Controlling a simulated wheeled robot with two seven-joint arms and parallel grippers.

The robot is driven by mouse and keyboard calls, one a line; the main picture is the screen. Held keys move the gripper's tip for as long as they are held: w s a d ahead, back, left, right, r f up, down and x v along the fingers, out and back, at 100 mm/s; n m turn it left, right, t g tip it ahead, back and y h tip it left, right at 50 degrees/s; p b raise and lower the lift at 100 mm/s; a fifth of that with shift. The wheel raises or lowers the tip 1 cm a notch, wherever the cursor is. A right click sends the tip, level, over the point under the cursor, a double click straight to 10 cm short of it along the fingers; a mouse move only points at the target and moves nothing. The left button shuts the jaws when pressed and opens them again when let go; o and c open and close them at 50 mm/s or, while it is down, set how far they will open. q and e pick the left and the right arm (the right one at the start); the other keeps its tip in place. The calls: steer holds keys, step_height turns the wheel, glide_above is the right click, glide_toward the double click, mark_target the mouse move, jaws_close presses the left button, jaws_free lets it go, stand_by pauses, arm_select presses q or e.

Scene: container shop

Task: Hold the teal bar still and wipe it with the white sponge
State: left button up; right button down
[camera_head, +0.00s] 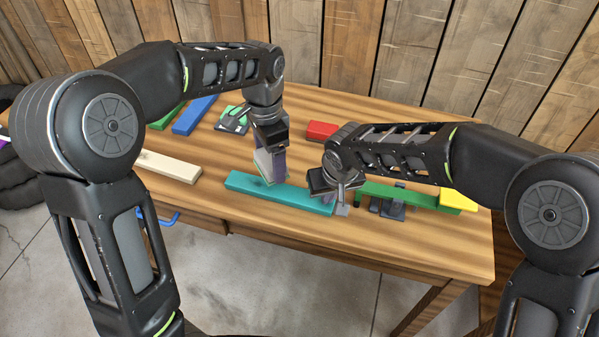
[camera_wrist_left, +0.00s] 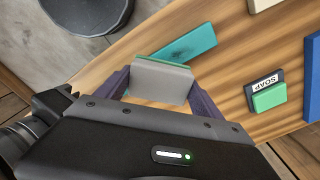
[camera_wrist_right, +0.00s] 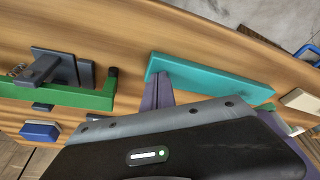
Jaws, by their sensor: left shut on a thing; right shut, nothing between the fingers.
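The teal bar (camera_head: 290,194) lies flat near the front edge of the table. My left gripper (camera_head: 268,160) is shut on the white sponge (camera_wrist_left: 160,82), which has a green underside. The sponge is over the left part of the bar, at or just above its top; I cannot tell if they touch. My right gripper (camera_head: 341,207) is shut and empty at the right end of the bar. In the right wrist view its fingers (camera_wrist_right: 164,90) are close to the teal bar (camera_wrist_right: 210,80), and contact is unclear.
A cream bar (camera_head: 170,166) lies to the left, with blue (camera_head: 194,116) and green bars behind it. A soap dish (camera_head: 232,122) and red block (camera_head: 321,130) are further back. A green bar (camera_head: 400,194), dark fixture (camera_wrist_right: 60,66) and yellow block (camera_head: 458,199) lie to the right.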

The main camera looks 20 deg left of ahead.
mark_target(243, 181)
stand_by(0.7)
arm_select(q)
steer(key=shift+f, duration=2.55)
steer(key=shift+f, duration=1)
steer(key=shift+a+r, duration=0.1)
steer(key=shift+a, duration=1.95)
steer(key=shift+w+a+f, duration=0.1)
steer(key=shift+a+f, duration=0.1)
steer(key=shift+a, duration=1.8)
